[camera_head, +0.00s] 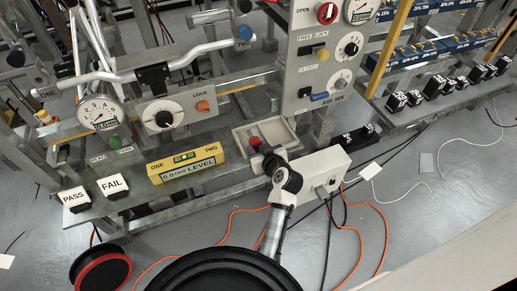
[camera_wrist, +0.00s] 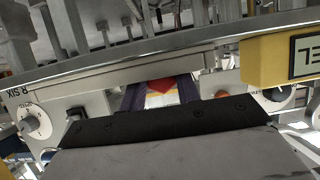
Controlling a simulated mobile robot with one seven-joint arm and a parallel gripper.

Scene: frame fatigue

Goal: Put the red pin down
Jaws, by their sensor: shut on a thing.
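The red pin (camera_head: 255,141) shows as a small red end at the tip of my arm. In the wrist view the red pin (camera_wrist: 162,85) shows between the dark fingers of my gripper (camera_wrist: 160,95). My gripper (camera_head: 261,148) is shut on it, over or in a shallow pale tray (camera_head: 238,131) on the bench. I cannot tell whether the pin touches the tray floor. The lower part of the pin is hidden by the gripper.
A grey control panel (camera_head: 326,60) stands behind the tray to the right. A pale box (camera_head: 320,171) with cables is close at the right.

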